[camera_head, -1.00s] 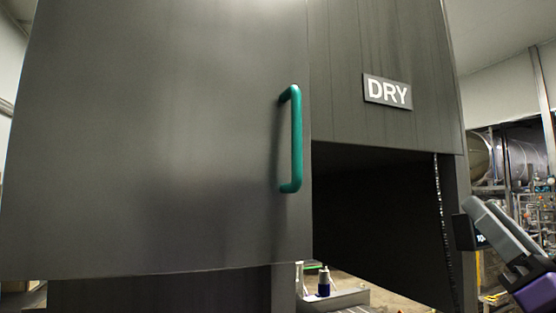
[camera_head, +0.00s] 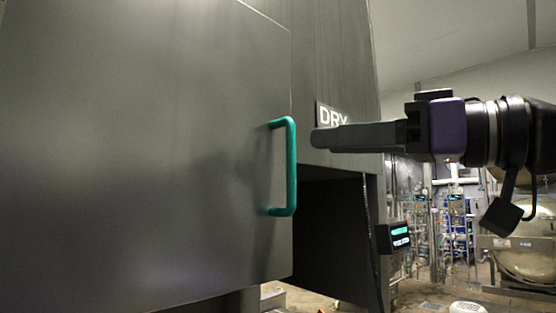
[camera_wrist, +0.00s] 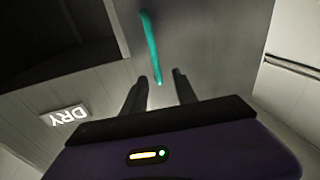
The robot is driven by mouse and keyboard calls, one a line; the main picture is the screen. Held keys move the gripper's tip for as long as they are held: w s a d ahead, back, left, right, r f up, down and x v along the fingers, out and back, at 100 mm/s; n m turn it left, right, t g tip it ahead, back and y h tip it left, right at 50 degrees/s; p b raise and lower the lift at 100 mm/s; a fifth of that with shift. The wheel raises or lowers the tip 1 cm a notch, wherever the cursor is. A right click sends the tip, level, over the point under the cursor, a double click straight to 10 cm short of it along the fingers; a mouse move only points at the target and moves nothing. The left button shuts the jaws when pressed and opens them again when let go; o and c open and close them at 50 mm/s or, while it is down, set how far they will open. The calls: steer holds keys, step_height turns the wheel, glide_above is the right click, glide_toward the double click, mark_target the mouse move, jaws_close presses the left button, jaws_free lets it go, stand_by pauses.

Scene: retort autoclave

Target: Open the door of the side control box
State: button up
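A large dark grey door panel (camera_head: 150,150) fills the left of the head view. It carries a green vertical bar handle (camera_head: 291,165) near its right edge. My gripper (camera_head: 316,138) reaches in from the right, level with the handle's upper part, and appears a little to the right of it. The wrist view shows my gripper (camera_wrist: 160,77) with its two fingers apart and nothing held. There the green handle (camera_wrist: 152,48) lies ahead, its near end in line with the gap between the fingers.
A DRY sign (camera_head: 330,116), partly covered by my gripper, sits on the dark cabinet behind. Below it is a dark opening. A small display box (camera_head: 393,238) is beside that opening. Pipework and a rounded tank (camera_head: 525,255) stand farther back at right.

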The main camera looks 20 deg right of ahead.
steer(key=f, duration=0.1)
steer(key=p, duration=0.2)
glide_above(292, 201)
steer(key=shift+w+d+f+m+g+h, duration=0.15)
steer(key=shift+w+f+m+g+h, duration=0.15)
steer(key=shift+w+f+m, duration=0.15)
steer(key=shift+s, duration=0.1)
steer(key=shift+c, duration=0.4)
jaws_close()
stand_by(0.8)
